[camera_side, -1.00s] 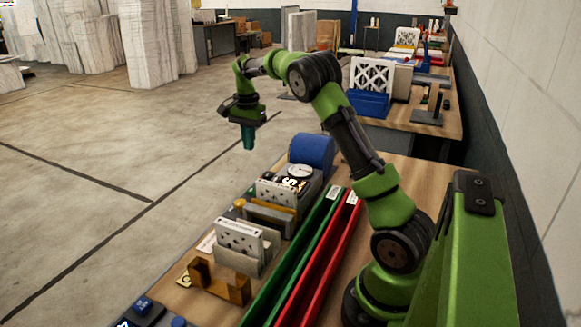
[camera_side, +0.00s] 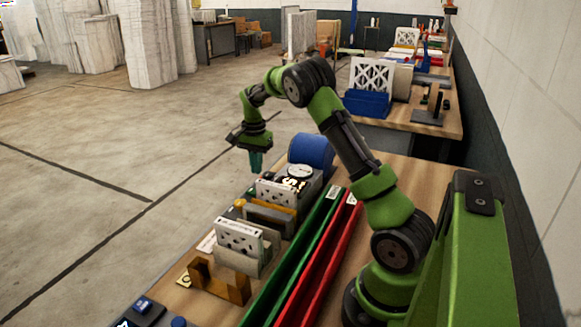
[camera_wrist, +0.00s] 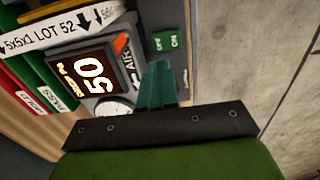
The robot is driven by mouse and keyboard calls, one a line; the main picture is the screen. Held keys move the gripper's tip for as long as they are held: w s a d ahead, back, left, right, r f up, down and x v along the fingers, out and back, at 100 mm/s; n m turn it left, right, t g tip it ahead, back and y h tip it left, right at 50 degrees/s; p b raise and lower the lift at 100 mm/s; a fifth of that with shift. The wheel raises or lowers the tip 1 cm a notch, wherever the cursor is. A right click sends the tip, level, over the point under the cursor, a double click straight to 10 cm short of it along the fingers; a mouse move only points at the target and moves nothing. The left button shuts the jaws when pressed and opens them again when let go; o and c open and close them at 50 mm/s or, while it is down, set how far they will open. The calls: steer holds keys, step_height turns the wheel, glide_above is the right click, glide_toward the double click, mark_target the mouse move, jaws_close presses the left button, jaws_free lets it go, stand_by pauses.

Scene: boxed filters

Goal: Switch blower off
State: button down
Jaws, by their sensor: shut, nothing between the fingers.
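The blower unit shows in the side view as a blue drum (camera_side: 313,150) with a round gauge (camera_side: 300,172) and a grey body in front of it. In the wrist view its panel has a lit display (camera_wrist: 88,82) that seems to read 50. My gripper (camera_side: 256,163) has teal fingers, shut and empty, pointing down above the unit's left side. In the wrist view the fingers (camera_wrist: 160,80) cover part of the panel.
Green (camera_side: 300,250) and red (camera_side: 325,255) trays run along the bench, right of the boxed filters (camera_side: 240,240). A brown bracket (camera_side: 220,283) stands near the front. Open floor lies left of the bench.

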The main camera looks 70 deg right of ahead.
mark_target(254, 192)
steer(key=shift+f, duration=3.2)
